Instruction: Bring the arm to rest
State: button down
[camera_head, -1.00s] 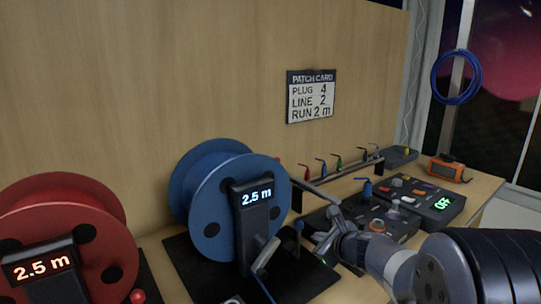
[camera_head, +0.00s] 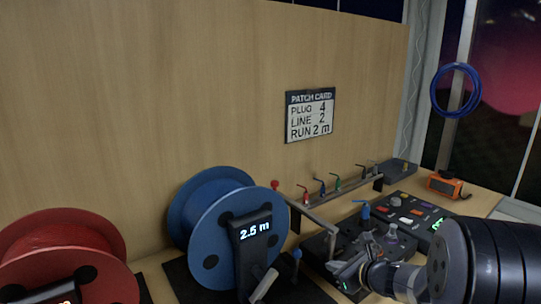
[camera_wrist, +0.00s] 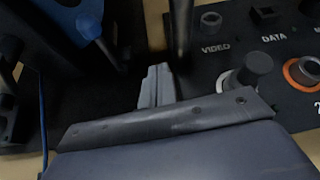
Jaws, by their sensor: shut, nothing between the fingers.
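My gripper (camera_head: 345,278) is at the lower right of the head view, at the end of my arm, with its fingers closed and empty. It is over the bench beside the black patch panel, to the right of the blue reel (camera_head: 218,222). In the wrist view the grey closed fingers (camera_wrist: 157,88) point toward the gap between the blue reel's base and the panel (camera_wrist: 220,72), which is marked VIDEO and DATA. I cannot tell whether they touch anything. My arm hides part of the panel and the control box (camera_head: 405,213).
A red reel (camera_head: 62,250) stands at the left. A rail (camera_head: 325,193) with several coloured plugs runs behind the panel. An orange device (camera_head: 445,186) sits at the back right. A patch card (camera_head: 310,116) hangs on the wooden wall, and a blue cable coil (camera_head: 456,90) hangs by the window.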

jog(key=v, duration=0.4)
jog(key=shift+s, duration=0.15)
